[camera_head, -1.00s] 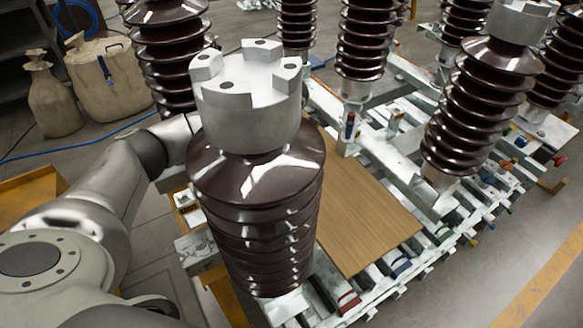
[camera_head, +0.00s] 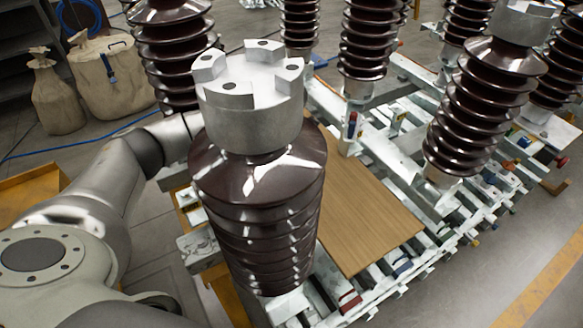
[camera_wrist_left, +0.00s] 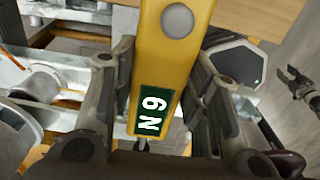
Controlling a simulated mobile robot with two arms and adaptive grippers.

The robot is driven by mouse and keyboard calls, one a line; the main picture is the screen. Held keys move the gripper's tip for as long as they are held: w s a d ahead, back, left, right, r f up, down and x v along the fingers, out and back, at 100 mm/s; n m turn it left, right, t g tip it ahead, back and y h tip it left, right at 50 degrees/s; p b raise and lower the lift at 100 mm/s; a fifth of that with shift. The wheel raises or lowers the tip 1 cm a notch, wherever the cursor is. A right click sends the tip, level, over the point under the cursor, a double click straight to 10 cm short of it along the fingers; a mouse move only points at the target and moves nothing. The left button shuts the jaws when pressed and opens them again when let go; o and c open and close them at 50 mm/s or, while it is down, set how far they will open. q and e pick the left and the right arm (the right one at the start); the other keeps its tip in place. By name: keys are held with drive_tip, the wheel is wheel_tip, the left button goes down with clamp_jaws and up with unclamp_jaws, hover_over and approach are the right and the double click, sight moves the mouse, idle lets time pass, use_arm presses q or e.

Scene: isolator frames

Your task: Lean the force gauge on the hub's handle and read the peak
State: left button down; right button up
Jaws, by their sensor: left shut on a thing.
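The force gauge (camera_wrist_left: 170,60) is a yellow bar with a round grey spot and a green display; it shows in the left wrist view. The display reads N and a sideways digit that looks like 6 or 9. My left gripper (camera_wrist_left: 161,70) is shut on the gauge, with a finger on each side. In the head view my left arm reaches in from the left, and its gripper is hidden behind the large brown insulator (camera_head: 255,185). I cannot make out the hub's handle for certain in either view.
The insulator has a grey notched metal cap (camera_head: 250,95). A wooden board (camera_head: 365,215) lies on the white slatted frame beside it. More ribbed insulators (camera_head: 475,105) stand behind and right. Sacks (camera_head: 110,75) stand at the back left. A dark claw-like part (camera_wrist_left: 298,85) shows at the wrist view's right.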

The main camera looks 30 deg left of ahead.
use_arm(q)
drive_tip(key=shift+s+a+f, duration=0.15)
drive_tip(key=shift+s+a, duration=0.2)
drive_tip(key=shift+s, duration=0.2)
idle(0.5)
drive_tip(key=shift+w+d+b, duration=0.4)
drive_tip(key=shift+w, duration=0.3)
drive_tip(key=shift+w+d+b, duration=0.3)
drive_tip(key=shift+w+d, duration=0.1)
drive_tip(key=shift+w, duration=0.25)
drive_tip(key=shift+w+d+b, duration=0.3)
drive_tip(key=shift+w+d, duration=0.05)
drive_tip(key=shift+w, duration=0.3)
drive_tip(key=shift+r, duration=0.3)
wheel_tip(320, 180, up, 15)
drive_tip(key=p, duration=0.9)
drive_tip(key=shift+s+f, duration=0.1)
drive_tip(key=shift+f, duration=0.05)
idle(0.7)
